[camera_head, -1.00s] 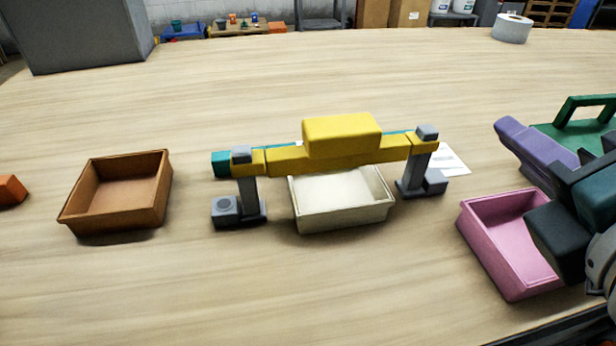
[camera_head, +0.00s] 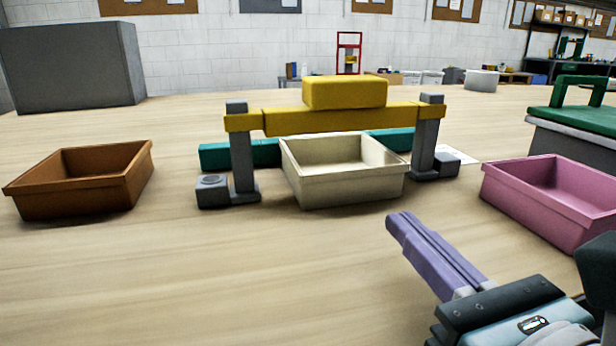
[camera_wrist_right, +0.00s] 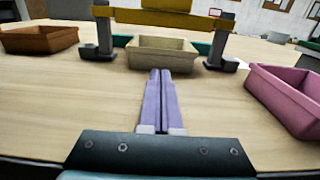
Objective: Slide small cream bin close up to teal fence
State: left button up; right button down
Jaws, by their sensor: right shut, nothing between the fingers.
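The small cream bin (camera_head: 345,190) sits empty on the table, partly under a yellow crossbar. The teal fence (camera_head: 240,154) lies behind it as a low bar, its middle hidden by the bin; I cannot tell whether they touch. In the right wrist view the cream bin (camera_wrist_right: 162,57) is straight ahead of the fingertips. My right gripper (camera_head: 398,222) has purple fingers, shut and empty, in front of the bin and to its right, with clear table between. It also shows in the right wrist view (camera_wrist_right: 160,75). My left gripper is not in view.
A yellow bar (camera_head: 340,120) with a yellow block (camera_head: 345,92) spans two grey posts (camera_head: 243,160) beside the bin. A brown bin (camera_head: 75,187) is left, a pink bin (camera_head: 550,200) right. A green-lidded box (camera_head: 580,120) stands behind the pink bin. The front table is clear.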

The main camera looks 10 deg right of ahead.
aim_at(355, 176)
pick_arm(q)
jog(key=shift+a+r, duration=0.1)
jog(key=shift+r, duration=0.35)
pick_arm(e)
jog(key=w, duration=1)
jog(key=shift+a, duration=0.15)
jog(key=shift+s, duration=0.1)
jog(key=shift+w, duration=0.9)
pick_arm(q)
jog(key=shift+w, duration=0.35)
pick_arm(e)
jog(key=shift+f, duration=0.1)
